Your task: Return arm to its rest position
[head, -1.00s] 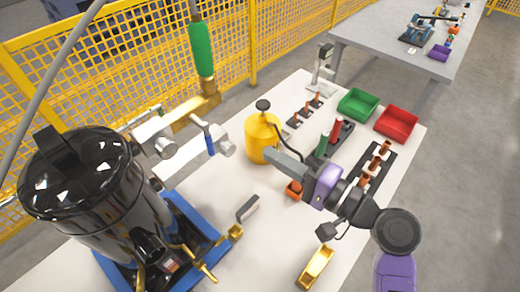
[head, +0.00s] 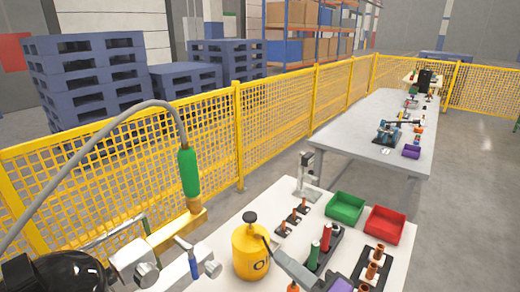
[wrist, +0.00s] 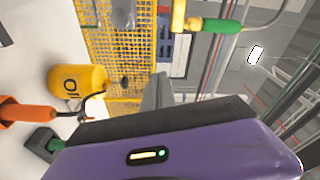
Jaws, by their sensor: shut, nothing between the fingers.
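My gripper (head: 280,257) shows at the bottom of the head view, its grey fingers shut and empty. The fingertips appear close to the right side of a yellow oil can (head: 250,252) with a black cap; I cannot tell whether they touch. Only part of the purple gripper body (head: 341,286) shows, and the rest of my arm is out of frame. In the wrist view my purple gripper body (wrist: 190,145) fills the bottom, with the grey fingers (wrist: 157,92) beyond it. The oil can (wrist: 78,82) is at left there.
The black compressor tank (head: 55,272) and green-handled hose (head: 188,172) stand at left. Green (head: 345,207) and red (head: 384,225) bins, a bottle holder (head: 322,248) and peg racks (head: 373,268) crowd the white table. Yellow fencing (head: 270,120) runs behind; a grey table (head: 380,130) stands beyond.

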